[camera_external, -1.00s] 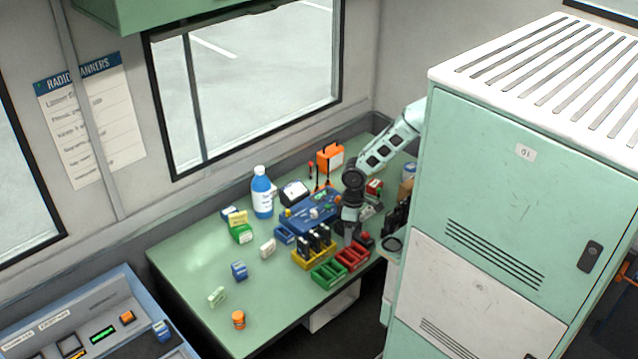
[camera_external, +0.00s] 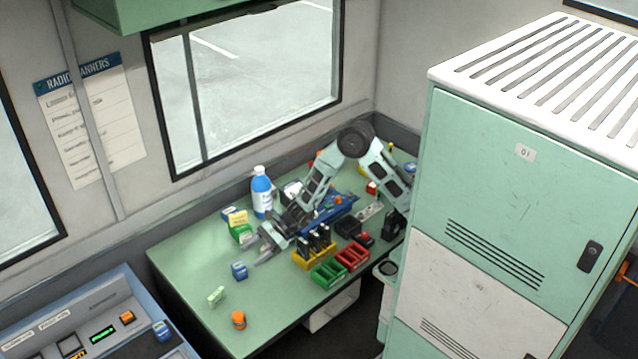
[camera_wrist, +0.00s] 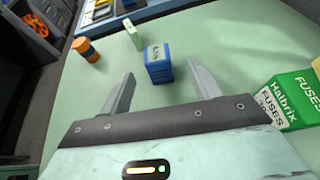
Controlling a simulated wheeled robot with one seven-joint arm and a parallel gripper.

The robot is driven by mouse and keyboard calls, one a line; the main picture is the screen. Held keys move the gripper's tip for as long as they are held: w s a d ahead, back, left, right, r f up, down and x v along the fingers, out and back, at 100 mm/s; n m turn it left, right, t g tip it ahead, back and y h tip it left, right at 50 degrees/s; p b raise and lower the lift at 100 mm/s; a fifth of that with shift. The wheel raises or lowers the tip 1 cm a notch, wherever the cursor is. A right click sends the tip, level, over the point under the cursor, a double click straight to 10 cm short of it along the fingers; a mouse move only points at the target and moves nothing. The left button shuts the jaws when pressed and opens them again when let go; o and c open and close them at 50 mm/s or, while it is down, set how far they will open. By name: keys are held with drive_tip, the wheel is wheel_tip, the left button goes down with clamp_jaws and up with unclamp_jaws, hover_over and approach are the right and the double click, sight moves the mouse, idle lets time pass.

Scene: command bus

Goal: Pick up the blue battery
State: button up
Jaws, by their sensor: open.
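The blue battery (camera_external: 239,270) stands on the green table, left of and a little beyond my gripper's fingertips. In the wrist view the blue battery (camera_wrist: 159,68), a blue block with a pale printed top, shows between and slightly ahead of the fingers. My gripper (camera_external: 254,252) is open and empty, with a finger on each side of the battery's line in the wrist view (camera_wrist: 161,80). No contact with the battery is visible. A second small blue block (camera_external: 161,333) sits on the console at lower left.
A green and white fuse box (camera_wrist: 292,98) stands close to the right finger. A pale green block (camera_external: 216,296) and an orange-brown cylinder (camera_external: 238,320) stand beyond the battery. A yellow rack (camera_external: 312,257) and green bin (camera_external: 329,274) lie right of the gripper.

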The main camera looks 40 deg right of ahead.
sight(239, 268)
drive_tip(key=shift+w+a+f, duration=0.2)
drive_tip(key=shift+a, duration=0.15)
drive_tip(key=x, duration=0.6)
drive_tip(key=shift+s+a+f+p, duration=0.25)
drive_tip(key=shift+f+p, duration=0.05)
drive_tip(key=shift+f, duration=0.05)
drive_tip(key=c, duration=1.2)
